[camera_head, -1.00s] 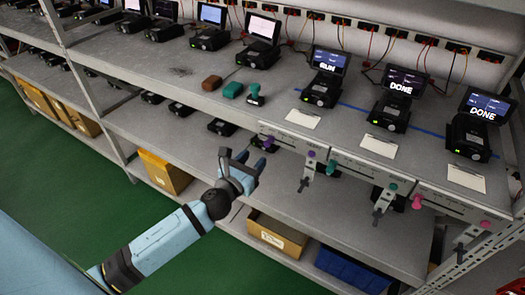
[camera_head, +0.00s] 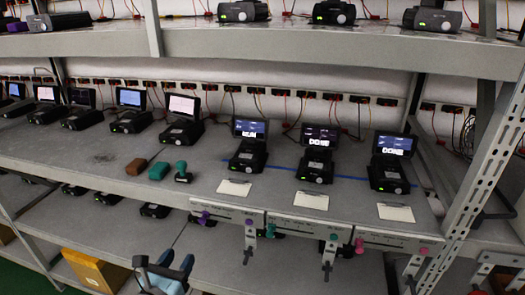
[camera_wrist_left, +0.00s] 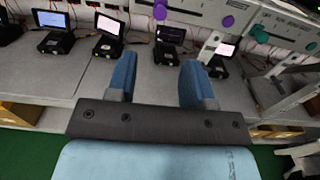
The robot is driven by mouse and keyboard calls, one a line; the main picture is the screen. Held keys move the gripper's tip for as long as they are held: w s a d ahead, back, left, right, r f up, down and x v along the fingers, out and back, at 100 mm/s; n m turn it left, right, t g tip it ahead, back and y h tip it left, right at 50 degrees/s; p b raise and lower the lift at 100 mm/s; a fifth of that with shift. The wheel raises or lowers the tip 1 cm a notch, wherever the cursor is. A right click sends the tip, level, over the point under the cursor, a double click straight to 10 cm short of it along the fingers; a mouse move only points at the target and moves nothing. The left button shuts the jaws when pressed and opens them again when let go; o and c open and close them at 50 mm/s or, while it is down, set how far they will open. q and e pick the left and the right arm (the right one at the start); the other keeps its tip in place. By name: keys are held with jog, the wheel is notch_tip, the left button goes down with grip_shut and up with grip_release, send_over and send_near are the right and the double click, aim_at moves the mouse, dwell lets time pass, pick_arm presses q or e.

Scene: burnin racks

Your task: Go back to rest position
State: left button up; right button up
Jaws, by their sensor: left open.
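My left gripper (camera_head: 163,268) is at the bottom of the head view, in front of the rack's lower shelf. Its two blue fingers stand apart with nothing between them. In the left wrist view the open fingers (camera_wrist_left: 160,82) point toward the lower shelf, where several small screen devices (camera_wrist_left: 108,38) stand. My right gripper is in neither view.
The middle shelf (camera_head: 110,165) holds several screen devices, three at the right with white cards (camera_head: 311,201). A cardboard box (camera_head: 95,270) stands below.

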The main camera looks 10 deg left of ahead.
pick_arm(q)
jog(key=s+d+f+n+g+h+p, duration=0.1)
jog(key=s+d+f+n+g, duration=0.2)
jog(key=n, duration=1.3)
jog(key=s+d+f+n+g+h+p, duration=0.1)
jog(key=s+d+f+n+g, duration=0.3)
jog(key=s+f+n, duration=0.9)
jog(key=d+n, duration=0.3)
jog(key=n, duration=0.1)
jog(key=shift+f+h, duration=0.15)
jog(key=shift+h, duration=0.15)
